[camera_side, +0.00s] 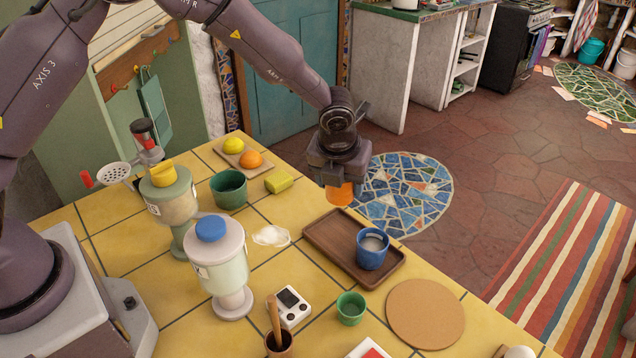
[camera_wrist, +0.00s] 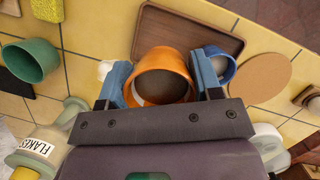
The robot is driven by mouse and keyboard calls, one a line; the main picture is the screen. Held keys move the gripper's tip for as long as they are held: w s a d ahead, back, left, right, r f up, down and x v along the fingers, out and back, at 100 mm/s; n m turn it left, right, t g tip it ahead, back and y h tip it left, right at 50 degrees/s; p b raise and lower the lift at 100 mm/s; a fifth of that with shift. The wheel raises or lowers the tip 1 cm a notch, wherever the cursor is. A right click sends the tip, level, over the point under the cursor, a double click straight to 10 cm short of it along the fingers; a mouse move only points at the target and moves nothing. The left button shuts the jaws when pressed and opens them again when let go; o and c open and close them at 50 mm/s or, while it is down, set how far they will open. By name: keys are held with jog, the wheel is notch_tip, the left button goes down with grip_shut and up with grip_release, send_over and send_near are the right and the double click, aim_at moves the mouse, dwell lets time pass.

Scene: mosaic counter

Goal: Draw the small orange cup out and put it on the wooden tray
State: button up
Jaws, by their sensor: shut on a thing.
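The small orange cup (camera_side: 340,195) is held under my gripper (camera_side: 339,184) in the side view, near the counter's far edge. In the wrist view my gripper (camera_wrist: 162,82) is shut on the orange cup (camera_wrist: 164,56), with a blue finger on either side and the cup's open mouth toward the camera. The wooden tray (camera_side: 330,242) lies on the counter, below and just nearer than the cup in the side view. It also shows beyond the cup in the wrist view (camera_wrist: 195,30). The cup appears raised and off the tray.
A blue cup (camera_side: 372,249) stands on the tray's right part; its left part is bare. A round cork mat (camera_side: 425,313) and a green cup (camera_side: 351,308) are nearby. Two dispensers (camera_side: 220,270) (camera_side: 170,200), a dark green pot (camera_side: 229,189) and a yellow sponge (camera_side: 279,182) stand left.

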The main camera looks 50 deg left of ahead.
jog(key=shift+f+m, duration=0.2)
jog(key=shift+m, duration=0.1)
jog(key=shift+f, duration=3.8)
jog(key=shift+f, duration=0.95)
jog(key=o, duration=1.1)
jog(key=shift+r, duration=3.5)
